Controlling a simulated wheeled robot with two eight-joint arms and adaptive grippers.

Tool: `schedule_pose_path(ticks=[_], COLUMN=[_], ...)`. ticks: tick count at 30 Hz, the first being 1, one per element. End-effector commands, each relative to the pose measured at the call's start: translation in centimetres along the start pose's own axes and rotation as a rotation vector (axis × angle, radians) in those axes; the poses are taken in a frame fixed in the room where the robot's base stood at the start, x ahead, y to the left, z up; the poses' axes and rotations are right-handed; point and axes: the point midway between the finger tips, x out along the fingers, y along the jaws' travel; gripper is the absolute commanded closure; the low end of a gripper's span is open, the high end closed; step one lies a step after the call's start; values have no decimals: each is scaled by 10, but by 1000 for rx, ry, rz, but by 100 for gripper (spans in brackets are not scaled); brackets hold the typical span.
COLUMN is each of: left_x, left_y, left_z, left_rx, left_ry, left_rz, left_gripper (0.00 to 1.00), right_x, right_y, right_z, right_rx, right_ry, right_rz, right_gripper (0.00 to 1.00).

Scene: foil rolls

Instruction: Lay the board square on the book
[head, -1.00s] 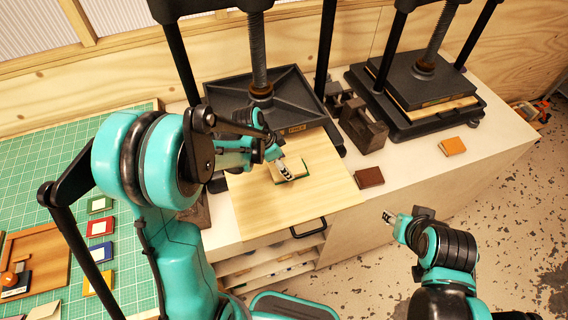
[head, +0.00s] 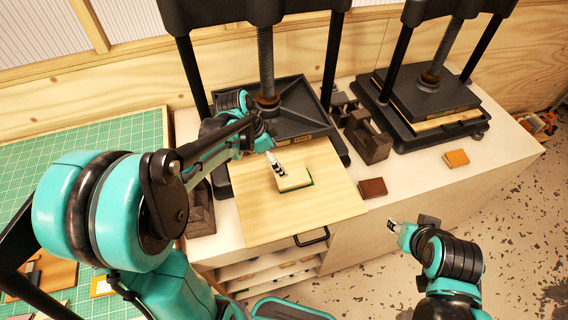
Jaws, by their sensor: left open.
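A small pale wooden board (head: 291,180) lies on top of a green book, on the large light wooden sheet in front of the left press. Only a thin green edge of the book (head: 311,181) shows, mainly along the right side; the board hides the rest. My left gripper (head: 279,169) is open at the board's back left edge, its fingers pointing down toward it. I cannot tell whether the fingers touch the board. My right gripper (head: 392,225) hangs off the front of the bench, away from the board; its opening is too small to judge.
The left press (head: 301,101) stands behind the wooden sheet (head: 252,217). A second press (head: 410,140) is at the back right. A brown book (head: 373,188), an orange book (head: 456,159) and dark metal blocks (head: 368,137) sit on the bench. A green cutting mat (head: 100,144) is left.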

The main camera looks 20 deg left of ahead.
Motion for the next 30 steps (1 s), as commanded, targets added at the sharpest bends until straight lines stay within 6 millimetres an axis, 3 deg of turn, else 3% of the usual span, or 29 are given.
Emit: schedule_pose_path(ticks=[8,21,30], left_x=[-25,-74,-84], left_y=[7,84,119], left_z=[0,22,45], left_rx=[-36,-518,-790], left_ry=[-6,28,164], left_rz=[-20,-301,-448], left_gripper=[13,13,13], right_x=[-3,-3,-3], right_y=[0,0,0], right_z=[-2,-2,-2], right_rx=[0,0,0], right_ry=[0,0,0], right_rz=[0,0,0], right_gripper=[60,60,60])
